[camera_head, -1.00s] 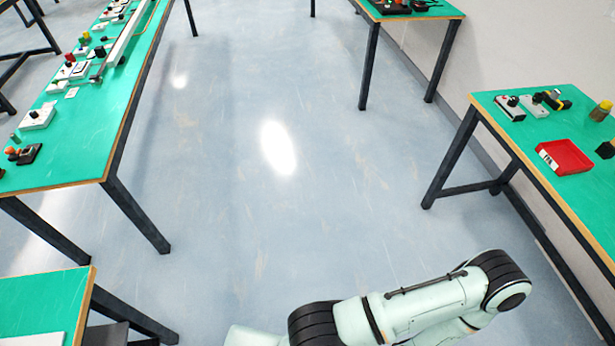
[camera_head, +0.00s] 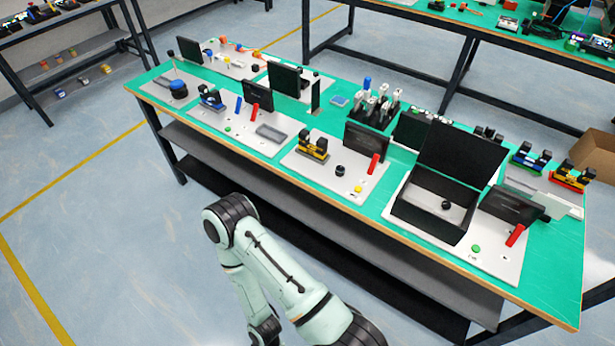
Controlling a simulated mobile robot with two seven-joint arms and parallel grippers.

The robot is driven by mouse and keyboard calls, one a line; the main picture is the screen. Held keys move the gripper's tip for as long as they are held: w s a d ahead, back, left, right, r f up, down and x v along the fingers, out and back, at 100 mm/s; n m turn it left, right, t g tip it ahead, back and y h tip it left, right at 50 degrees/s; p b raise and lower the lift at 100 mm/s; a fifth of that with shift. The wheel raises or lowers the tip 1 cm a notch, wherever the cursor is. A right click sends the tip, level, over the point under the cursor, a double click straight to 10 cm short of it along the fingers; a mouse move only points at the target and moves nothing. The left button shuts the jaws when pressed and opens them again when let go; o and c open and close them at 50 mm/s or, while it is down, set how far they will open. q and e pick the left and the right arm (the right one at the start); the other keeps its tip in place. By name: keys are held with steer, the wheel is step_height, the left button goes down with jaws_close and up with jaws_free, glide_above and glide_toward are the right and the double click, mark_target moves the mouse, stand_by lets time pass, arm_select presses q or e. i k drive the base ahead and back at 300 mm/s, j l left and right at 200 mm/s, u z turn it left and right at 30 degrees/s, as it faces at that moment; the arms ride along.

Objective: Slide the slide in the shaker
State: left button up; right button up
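I cannot tell for sure which thing is the shaker or the slide; nothing in view is clearly a slide. Candidates stand on a long green-topped table (camera_head: 553,270). It holds white base plates with devices: a round blue-topped device (camera_head: 178,89) at the left end, a flat grey piece (camera_head: 271,133), a yellow-and-black device (camera_head: 313,147), and a black open-topped box with a raised lid (camera_head: 462,165) at the right. One of my arms shows at the bottom, in front of the table and clear of its top. Neither gripper is in view.
Black panels with red handles (camera_head: 375,163) stand on several plates. A dark shelf (camera_head: 300,205) runs under the table. Another green table (camera_head: 455,14) is behind, and a cardboard box (camera_head: 597,155) is at the right. Open floor (camera_head: 90,225) lies at the left.

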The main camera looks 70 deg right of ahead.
mark_target(438, 210)
steer(key=z, duration=1.75)
